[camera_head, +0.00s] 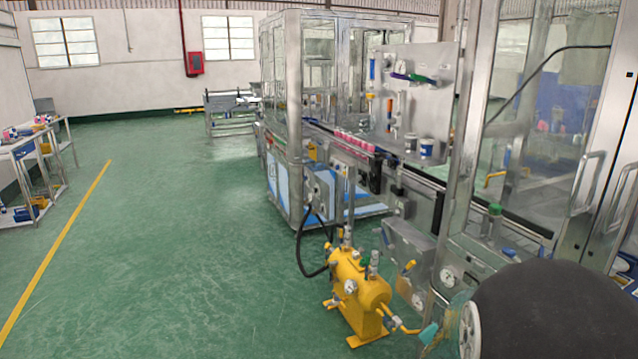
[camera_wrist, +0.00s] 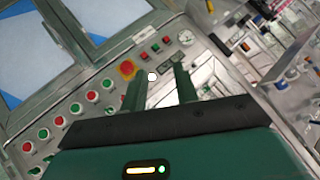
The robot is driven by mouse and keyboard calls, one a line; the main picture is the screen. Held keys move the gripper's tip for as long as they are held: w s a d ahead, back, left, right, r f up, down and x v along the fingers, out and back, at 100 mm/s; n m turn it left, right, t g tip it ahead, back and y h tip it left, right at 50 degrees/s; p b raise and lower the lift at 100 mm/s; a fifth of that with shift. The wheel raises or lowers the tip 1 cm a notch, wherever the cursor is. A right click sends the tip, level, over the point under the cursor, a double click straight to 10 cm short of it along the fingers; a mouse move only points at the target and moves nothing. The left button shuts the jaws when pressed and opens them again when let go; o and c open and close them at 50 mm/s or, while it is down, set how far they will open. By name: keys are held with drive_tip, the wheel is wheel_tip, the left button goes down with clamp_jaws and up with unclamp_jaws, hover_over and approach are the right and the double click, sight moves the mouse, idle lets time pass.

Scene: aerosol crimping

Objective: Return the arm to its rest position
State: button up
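My gripper (camera_wrist: 160,76) shows in the wrist view with its two dark green fingers apart and nothing held between them. It points toward a grey control panel (camera_wrist: 75,92) with red and green buttons. A small white round spot (camera_wrist: 152,77) shows between the fingers; I cannot tell how far behind them it lies. A large dark rounded part at the lower right of the head view looks like my own arm; the gripper itself cannot be made out there.
The glazed machine line (camera_head: 294,120) runs along the right. A yellow pressure vessel (camera_head: 358,289) with a black hose stands on the floor beside it. A cart (camera_head: 32,168) stands at the left. The green floor (camera_head: 170,230) between is clear. A red-yellow stop button (camera_wrist: 127,69) sits near the fingers.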

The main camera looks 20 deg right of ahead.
drive_tip(key=s+a+r+n+y, duration=0.1)
drive_tip(key=a+r+n+y, duration=0.3)
drive_tip(key=a, duration=0.5)
drive_tip(key=s+a+r+n+y, duration=0.1)
drive_tip(key=a+r+n+y, duration=0.25)
drive_tip(key=a+r, duration=0.4)
drive_tip(key=s+a+r+n+g, duration=0.3)
drive_tip(key=s+a+n, duration=0.5)
drive_tip(key=s+a, duration=0.3)
drive_tip(key=s+r, duration=0.1)
drive_tip(key=s, duration=0.2)
drive_tip(key=shift+r, duration=0.15)
drive_tip(key=shift+d, duration=0.2)
